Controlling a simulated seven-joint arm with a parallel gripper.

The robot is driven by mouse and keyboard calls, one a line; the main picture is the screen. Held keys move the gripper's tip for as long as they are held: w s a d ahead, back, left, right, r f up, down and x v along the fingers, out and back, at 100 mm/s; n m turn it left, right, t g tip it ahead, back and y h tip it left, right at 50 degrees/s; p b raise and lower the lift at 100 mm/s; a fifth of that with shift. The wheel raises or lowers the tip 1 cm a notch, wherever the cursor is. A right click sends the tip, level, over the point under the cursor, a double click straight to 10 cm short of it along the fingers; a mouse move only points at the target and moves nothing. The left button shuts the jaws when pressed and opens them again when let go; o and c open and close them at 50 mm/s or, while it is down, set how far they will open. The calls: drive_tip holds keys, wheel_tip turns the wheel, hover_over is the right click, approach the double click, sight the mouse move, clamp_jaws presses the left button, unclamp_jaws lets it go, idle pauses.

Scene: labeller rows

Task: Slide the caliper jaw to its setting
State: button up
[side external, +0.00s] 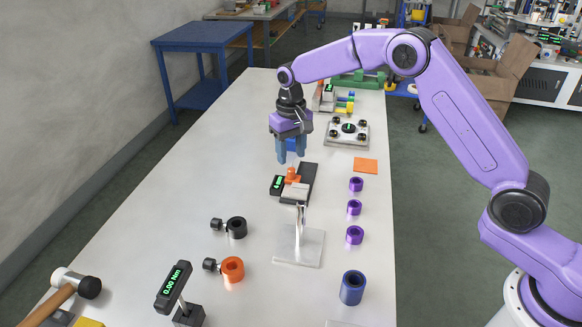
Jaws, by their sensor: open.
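The caliper (308,182) is mounted on a metal post with a flat base plate (300,247) near the middle of the table. It has a dark beam, a grey block, an orange part (292,176) on top and a small display with green digits (277,185), too small to read. My gripper (291,157) points down just above and behind the orange part, with its blue fingers apart. Nothing shows between the fingers, and it appears clear of the caliper. I cannot tell which part of the caliper is the jaw.
Several purple rings (354,207) and a blue cylinder (352,287) stand to the right. A black collar (236,227) and an orange collar (232,269) lie at left. A torque display (173,286) and a hammer (62,290) are at front left. An orange pad (365,165) lies behind.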

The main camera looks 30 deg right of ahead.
sight(291, 168)
drive_tip(key=shift+f, duration=2.7)
drive_tip(key=shift+c, duration=0.3)
clamp_jaws()
